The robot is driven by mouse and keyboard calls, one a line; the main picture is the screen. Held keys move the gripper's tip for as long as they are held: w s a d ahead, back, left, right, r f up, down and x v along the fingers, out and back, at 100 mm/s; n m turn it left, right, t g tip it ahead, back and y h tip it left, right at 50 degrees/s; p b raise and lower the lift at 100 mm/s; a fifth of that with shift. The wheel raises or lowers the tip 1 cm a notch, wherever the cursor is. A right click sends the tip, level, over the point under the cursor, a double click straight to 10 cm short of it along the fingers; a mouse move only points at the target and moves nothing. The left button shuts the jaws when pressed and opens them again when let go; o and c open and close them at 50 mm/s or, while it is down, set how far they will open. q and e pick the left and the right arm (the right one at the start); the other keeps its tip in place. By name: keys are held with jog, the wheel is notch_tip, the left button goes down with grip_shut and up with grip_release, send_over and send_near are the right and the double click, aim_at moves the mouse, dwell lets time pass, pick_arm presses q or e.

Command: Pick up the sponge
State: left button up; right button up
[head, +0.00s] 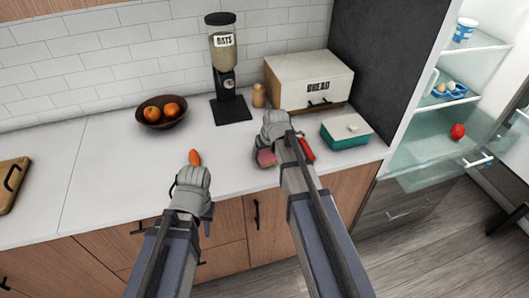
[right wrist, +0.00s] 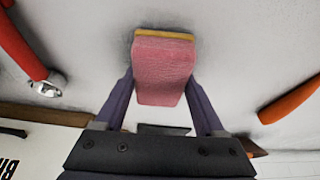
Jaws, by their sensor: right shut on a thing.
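The sponge (right wrist: 163,70) is pink with a yellow layer along one edge. In the right wrist view it sits between the two fingers of my right gripper (right wrist: 163,95), which is shut on it. In the head view the pink sponge (head: 265,158) shows just below my right gripper (head: 272,145), over the white counter near its front edge. I cannot tell whether the sponge touches the counter. My left gripper (head: 205,212) is at the counter's front edge, apart from the sponge. Its fingers are mostly hidden behind the wrist, so its opening is unclear.
An orange item (head: 194,158) lies beyond my left gripper. A red-handled item (head: 306,148) lies right of my right gripper, near a teal box (head: 345,132). The bread box (head: 308,80), oats dispenser (head: 225,70) and fruit bowl (head: 161,112) stand behind. The left counter is mostly clear.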

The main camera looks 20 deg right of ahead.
aim_at(265, 150)
notch_tip(265, 150, up, 10)
jog(key=p, duration=0.9)
jog(key=shift+f, duration=0.1)
jog(key=o, duration=0.8)
jog(key=shift+f, duration=0.1)
jog(key=c, duration=0.7)
jog(key=shift+o, duration=0.2)
notch_tip(265, 150, down, 3)
jog(key=b, duration=0.3)
